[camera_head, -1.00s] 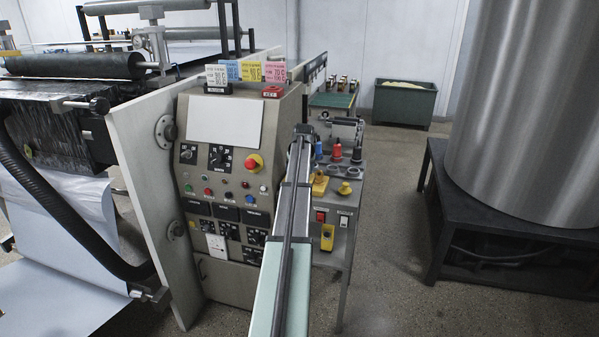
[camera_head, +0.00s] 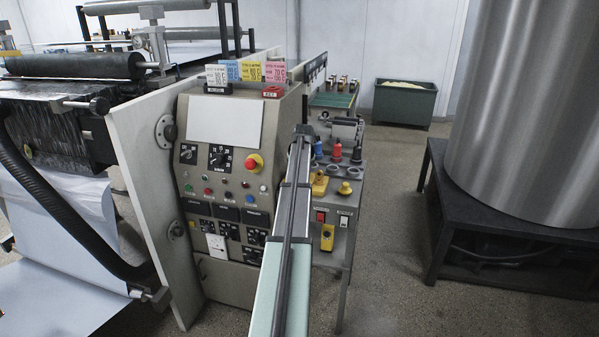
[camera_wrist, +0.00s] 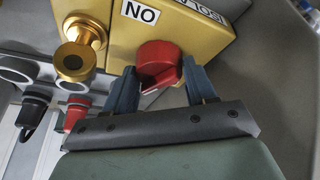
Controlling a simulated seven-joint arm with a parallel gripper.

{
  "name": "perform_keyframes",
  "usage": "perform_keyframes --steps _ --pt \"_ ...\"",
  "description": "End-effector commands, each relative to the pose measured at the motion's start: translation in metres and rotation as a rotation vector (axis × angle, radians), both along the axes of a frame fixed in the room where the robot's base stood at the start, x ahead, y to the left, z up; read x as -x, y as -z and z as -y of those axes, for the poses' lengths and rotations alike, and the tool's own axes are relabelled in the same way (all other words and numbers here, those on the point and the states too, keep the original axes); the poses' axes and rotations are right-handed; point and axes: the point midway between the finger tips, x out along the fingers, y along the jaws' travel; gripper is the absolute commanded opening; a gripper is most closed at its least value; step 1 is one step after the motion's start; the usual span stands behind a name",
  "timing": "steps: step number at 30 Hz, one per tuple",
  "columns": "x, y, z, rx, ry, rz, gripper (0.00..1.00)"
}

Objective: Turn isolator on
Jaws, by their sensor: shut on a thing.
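In the wrist view, a red rotary knob (camera_wrist: 156,60) sits on the face of a yellow isolator box (camera_wrist: 205,36). A white label (camera_wrist: 141,13) reading ON, upside down here, is beside the knob. Another label with partly cut-off lettering is on the box's edge. My gripper (camera_wrist: 160,76) is shut on the red knob, with one blue-grey finger on each side of it. In the head view my arm stretches toward the grey stand, and my fingers and the knob cannot be made out.
Brass knobs (camera_wrist: 74,62) stand close beside the box in the wrist view, with ring-shaped holes and dark- and red-capped items further left. In the head view, a control panel (camera_head: 225,119) is left of my arm, and the grey stand (camera_head: 350,166) is right of it.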

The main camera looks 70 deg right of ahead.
Motion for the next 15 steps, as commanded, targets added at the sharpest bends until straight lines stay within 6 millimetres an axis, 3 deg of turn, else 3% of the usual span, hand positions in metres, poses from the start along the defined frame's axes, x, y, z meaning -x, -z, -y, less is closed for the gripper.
perform_keyframes --steps 6,15 --pt "0.0005 -0.0003 0.0003 0.002 0.000 -0.001 0.01" --pt "0.0000 -0.0004 0.0002 0.002 0.052 -0.001 0.01"
